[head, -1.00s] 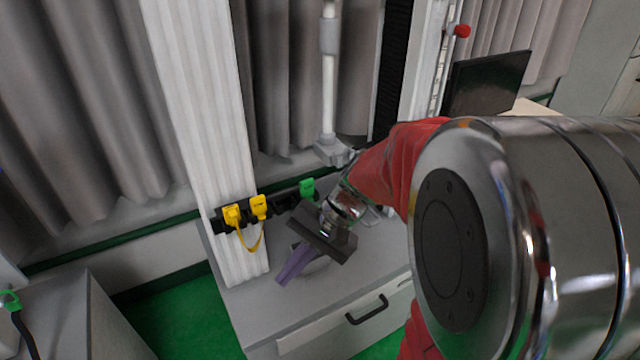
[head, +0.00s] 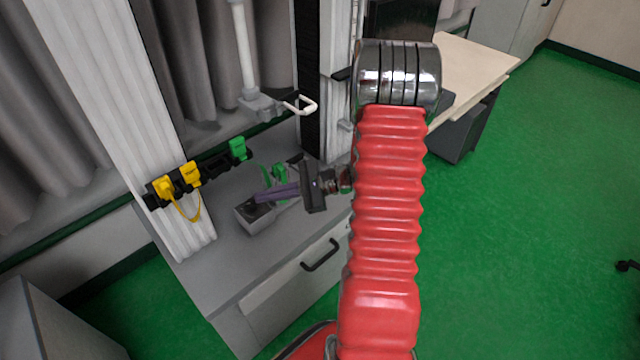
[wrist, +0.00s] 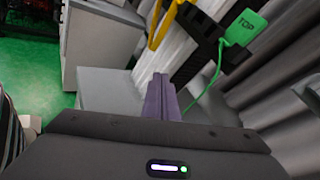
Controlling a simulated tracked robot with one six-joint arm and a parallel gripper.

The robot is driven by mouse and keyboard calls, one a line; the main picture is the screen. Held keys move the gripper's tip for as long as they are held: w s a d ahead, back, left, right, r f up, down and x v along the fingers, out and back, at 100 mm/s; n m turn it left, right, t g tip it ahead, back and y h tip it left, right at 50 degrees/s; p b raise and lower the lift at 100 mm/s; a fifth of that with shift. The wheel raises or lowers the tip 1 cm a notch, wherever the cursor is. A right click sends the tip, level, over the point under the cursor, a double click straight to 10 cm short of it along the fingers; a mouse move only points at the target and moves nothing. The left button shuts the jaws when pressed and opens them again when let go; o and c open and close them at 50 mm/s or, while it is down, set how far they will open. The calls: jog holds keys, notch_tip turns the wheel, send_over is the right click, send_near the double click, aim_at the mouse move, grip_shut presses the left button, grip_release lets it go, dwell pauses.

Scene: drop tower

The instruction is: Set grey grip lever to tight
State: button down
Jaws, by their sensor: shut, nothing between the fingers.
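My gripper (head: 262,196) has purple fingers, shut and empty, pointing left above a small grey box (head: 250,222) on the grey cabinet top (head: 240,262). I cannot tell whether the fingers touch the box. In the wrist view the purple fingers (wrist: 160,98) lie together over the cabinet top. A pale U-shaped handle (head: 303,104) sticks out beside a grey block (head: 262,106) under a white vertical rod, behind and above my gripper. I cannot make out for certain which part is the grey grip lever, or its setting.
A black strip on the white column (head: 110,110) holds yellow plugs (head: 190,174) and a green plug (head: 238,149). The green plug, marked TOP, also shows in the wrist view (wrist: 244,27). A drawer handle (head: 321,255) is on the cabinet front.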

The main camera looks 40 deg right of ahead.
jog(key=s+d+f+m+t+h, duration=0.3)
jog(key=d+f+m+t+h, duration=0.1)
jog(key=d+f+m, duration=0.3)
jog(key=s+d+f+m+t+h, duration=0.3)
jog(key=d+f+m+t+h, duration=0.2)
jog(key=d+f, duration=0.7)
jog(key=d+m+h, duration=0.2)
jog(key=d, duration=0.2)
jog(key=shift+m, duration=0.4)
jog(key=shift+f, duration=0.1)
jog(key=w, duration=1)
jog(key=shift+a+r, duration=0.25)
jog(key=shift+r, duration=0.05)
jog(key=r, duration=0.2)
jog(key=shift+w+d+r, duration=0.1)
jog(key=shift+w+r, duration=0.15)
jog(key=shift+r, duration=0.1)
jog(key=shift+w+r, duration=0.1)
jog(key=shift+r, duration=0.5)
